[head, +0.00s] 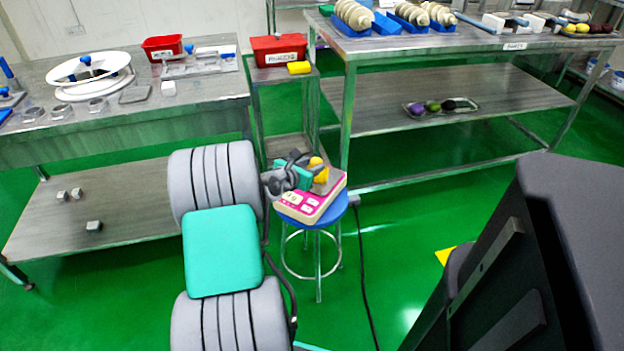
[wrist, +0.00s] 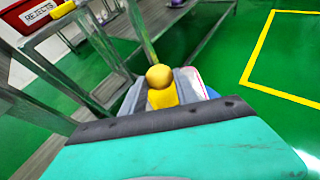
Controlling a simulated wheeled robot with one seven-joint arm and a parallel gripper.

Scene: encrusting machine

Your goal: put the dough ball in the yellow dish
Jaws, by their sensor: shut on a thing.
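A golden-yellow dough ball (wrist: 159,76) shows at the tips of my gripper (wrist: 163,92) in the wrist view. A brighter yellow part sits between the grey fingers just below it; I cannot tell what it is. In the head view my gripper (head: 306,176) is low over the scale (head: 312,206), shut, with the yellow ball (head: 316,162) at its tips. Whether the ball touches the scale is unclear. A low yellow piece, apparently the yellow dish (head: 299,68), is on the small steel stand beside the red bin; its inside is not clear. It also shows in the wrist view (wrist: 62,10).
The scale rests on a blue round stool (head: 338,209). The red rejects bin (head: 278,50) stands behind the dish. Steel tables flank the stand: the left table (head: 195,95) holds dishes and the right table (head: 440,45) holds blue trays. Green floor is open at front.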

